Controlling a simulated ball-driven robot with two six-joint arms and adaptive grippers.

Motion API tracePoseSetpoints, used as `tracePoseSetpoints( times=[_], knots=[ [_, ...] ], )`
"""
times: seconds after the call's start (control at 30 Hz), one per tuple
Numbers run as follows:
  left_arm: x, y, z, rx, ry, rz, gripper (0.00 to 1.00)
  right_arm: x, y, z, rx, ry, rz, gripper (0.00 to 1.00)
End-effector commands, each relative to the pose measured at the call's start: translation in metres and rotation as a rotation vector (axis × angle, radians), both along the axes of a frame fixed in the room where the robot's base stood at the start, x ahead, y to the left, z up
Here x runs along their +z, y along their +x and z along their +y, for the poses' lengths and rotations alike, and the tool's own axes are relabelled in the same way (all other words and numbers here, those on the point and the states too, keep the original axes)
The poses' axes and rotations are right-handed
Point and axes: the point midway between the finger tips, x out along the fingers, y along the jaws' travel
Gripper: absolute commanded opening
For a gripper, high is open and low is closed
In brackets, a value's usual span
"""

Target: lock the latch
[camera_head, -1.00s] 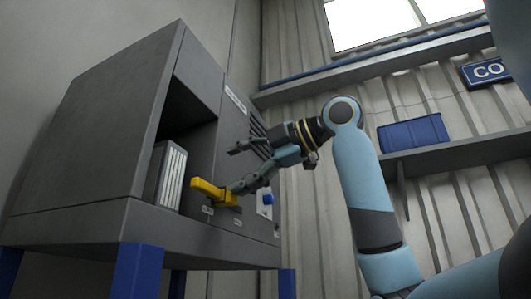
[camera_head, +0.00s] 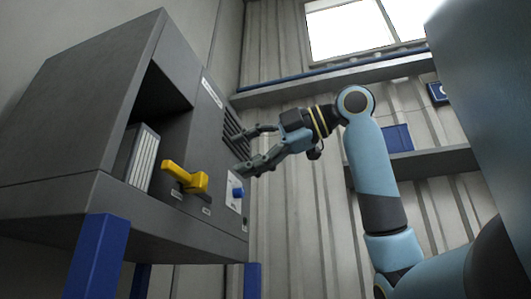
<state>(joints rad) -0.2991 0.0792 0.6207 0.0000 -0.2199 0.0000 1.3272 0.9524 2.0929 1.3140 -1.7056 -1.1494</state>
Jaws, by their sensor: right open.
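A yellow latch handle (camera_head: 186,179) sits on the front of the grey cabinet (camera_head: 90,107), at the lower edge beside an open bay. The handle lies slanted, its long end pointing left across the edge of the bay. A pale slotted module (camera_head: 143,160) stands inside the bay. My right gripper (camera_head: 245,151) is open and empty, to the right of the handle and apart from it, in front of the panel's vent slots and near a blue knob (camera_head: 237,192). My left gripper is not in view.
The cabinet stands on blue legs (camera_head: 97,255). A shelf (camera_head: 425,163) with a blue bin (camera_head: 397,139) runs along the corrugated wall at right. A large dark surface fills the right edge. Open room lies between cabinet and shelf.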

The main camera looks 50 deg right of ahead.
Motion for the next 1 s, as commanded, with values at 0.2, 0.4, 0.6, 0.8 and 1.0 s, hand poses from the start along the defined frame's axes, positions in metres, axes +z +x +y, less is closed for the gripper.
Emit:
tracePoseSetpoints(
  times=[0.2, 0.4, 0.6, 0.8, 1.0],
  knots=[
    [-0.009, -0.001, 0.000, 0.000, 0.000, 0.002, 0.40, -0.001, -0.016, -0.007, -0.002, 0.000, -0.001, 0.58],
    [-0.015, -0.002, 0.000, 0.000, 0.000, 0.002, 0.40, -0.001, -0.029, -0.013, -0.002, 0.001, 0.000, 0.58],
    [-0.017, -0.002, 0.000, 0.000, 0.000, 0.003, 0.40, 0.000, -0.035, -0.015, 0.000, 0.001, 0.000, 0.58],
    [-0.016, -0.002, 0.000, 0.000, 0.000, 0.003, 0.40, 0.000, -0.035, -0.014, 0.000, 0.001, 0.001, 0.58],
    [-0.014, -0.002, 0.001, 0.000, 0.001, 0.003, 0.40, 0.000, -0.034, -0.014, 0.000, 0.001, 0.000, 0.58]
  ],
)
